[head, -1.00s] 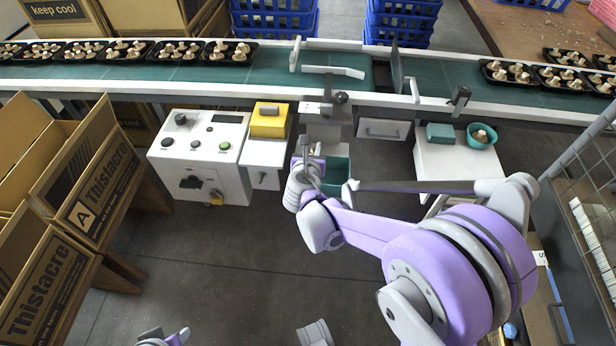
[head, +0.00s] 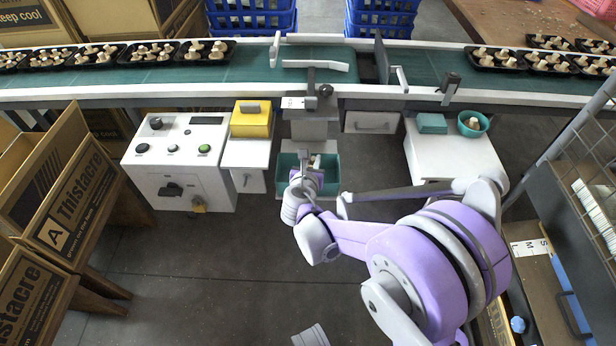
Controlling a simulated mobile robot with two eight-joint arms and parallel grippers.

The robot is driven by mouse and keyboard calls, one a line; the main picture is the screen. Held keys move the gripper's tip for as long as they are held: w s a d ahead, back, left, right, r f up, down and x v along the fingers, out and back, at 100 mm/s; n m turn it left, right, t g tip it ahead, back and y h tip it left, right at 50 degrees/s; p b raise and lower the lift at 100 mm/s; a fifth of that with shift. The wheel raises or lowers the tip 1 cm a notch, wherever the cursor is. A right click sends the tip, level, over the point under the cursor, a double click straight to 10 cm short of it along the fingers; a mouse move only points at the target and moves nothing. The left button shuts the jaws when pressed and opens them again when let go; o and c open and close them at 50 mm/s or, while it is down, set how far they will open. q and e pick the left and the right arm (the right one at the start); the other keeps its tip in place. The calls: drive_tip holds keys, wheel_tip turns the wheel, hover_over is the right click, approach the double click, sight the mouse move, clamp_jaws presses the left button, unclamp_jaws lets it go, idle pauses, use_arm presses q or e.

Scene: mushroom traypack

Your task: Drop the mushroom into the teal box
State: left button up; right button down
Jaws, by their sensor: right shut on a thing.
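The teal box (head: 332,182) is an open box below the conveyor, at the middle of the head view. My right gripper (head: 310,168) is over this box, its fingers pointing away from me, and it is shut. A small pale thing at its fingertips looks like the mushroom (head: 317,160); the fingers partly hide it. I cannot tell how far above the box's floor it is held. My right wrist and forearm hide the near part of the box.
The conveyor (head: 262,66) runs across behind, with black mushroom trays at both ends. A control box (head: 182,180) and a yellow box (head: 250,122) stand left. A teal bowl (head: 484,130) holding a mushroom stands right on a white stand. Cartons (head: 75,210) stand far left.

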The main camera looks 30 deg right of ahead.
drive_tip(key=c, duration=0.7)
unclamp_jaws()
drive_tip(key=p+v, duration=0.2)
drive_tip(key=v, duration=0.9)
drive_tip(key=shift+d, duration=0.1)
drive_tip(key=shift+s, duration=0.1)
